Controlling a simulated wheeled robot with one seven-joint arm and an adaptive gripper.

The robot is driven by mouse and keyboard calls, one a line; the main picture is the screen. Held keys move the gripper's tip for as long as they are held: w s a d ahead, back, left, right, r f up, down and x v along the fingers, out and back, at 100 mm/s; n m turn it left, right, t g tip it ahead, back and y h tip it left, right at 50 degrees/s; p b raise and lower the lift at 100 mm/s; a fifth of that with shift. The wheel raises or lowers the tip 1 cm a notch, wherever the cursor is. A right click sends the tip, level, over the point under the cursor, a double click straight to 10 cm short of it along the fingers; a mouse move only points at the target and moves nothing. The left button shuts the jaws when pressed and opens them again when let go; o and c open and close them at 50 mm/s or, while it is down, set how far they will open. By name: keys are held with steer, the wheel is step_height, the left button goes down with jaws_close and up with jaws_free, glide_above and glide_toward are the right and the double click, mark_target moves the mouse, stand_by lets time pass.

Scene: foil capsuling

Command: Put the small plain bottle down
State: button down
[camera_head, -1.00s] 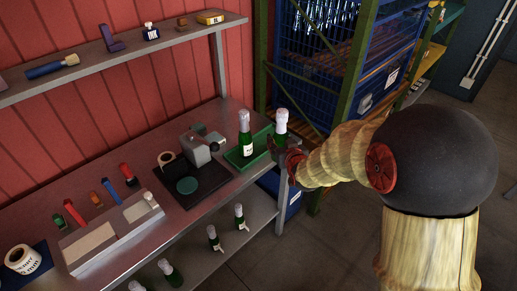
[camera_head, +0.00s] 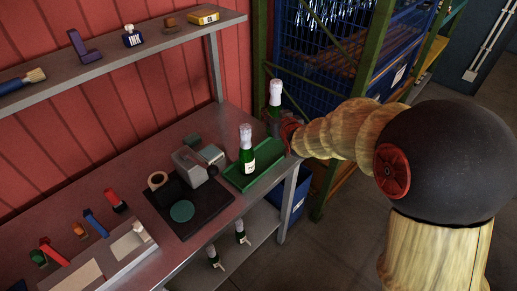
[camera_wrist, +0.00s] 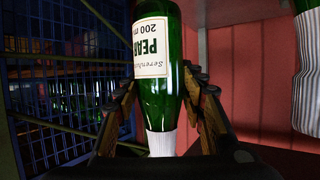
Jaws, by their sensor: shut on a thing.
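My gripper (camera_head: 284,134) is shut on a small green bottle with a white foil top (camera_head: 275,93), near the back right end of the bench. In the wrist view, the fingers (camera_wrist: 165,105) close on both sides of this bottle (camera_wrist: 160,95). It appears upside down there, with its white neck at the bottom and a cream label reading "PEAR" and "200 ml". In the head view the bottle looks upright; my gripper hides its lower part, so I cannot tell whether its base touches anything.
A similar white-topped bottle (camera_head: 246,152) stands in the green tray (camera_head: 239,181); a white neck shows at right in the wrist view (camera_wrist: 308,85). A grey device (camera_head: 195,165) on a black mat (camera_head: 205,203) is left of the tray. A blue mesh cage (camera_head: 335,60) stands behind.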

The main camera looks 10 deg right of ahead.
steer(key=shift+f+b, duration=1.35)
steer(key=shift+f, duration=3.4)
steer(key=shift+w+f, duration=0.1)
steer(key=shift+f, duration=0.05)
steer(key=c, duration=1.1)
jaws_free()
steer(key=s+r+g, duration=0.2)
steer(key=s+r, duration=0.3)
steer(key=s, duration=0.8)
steer(key=s+r+g+p, duration=0.1)
steer(key=s+r+g, duration=0.2)
steer(key=s, duration=1.1)
steer(key=s+r+g+p, duration=0.1)
steer(key=s+r, duration=0.6)
steer(key=s, duration=0.7)
steer(key=shift+d+r+g, duration=0.1)
steer(key=shift+r+g, duration=0.1)
steer(key=shift+g, duration=0.7)
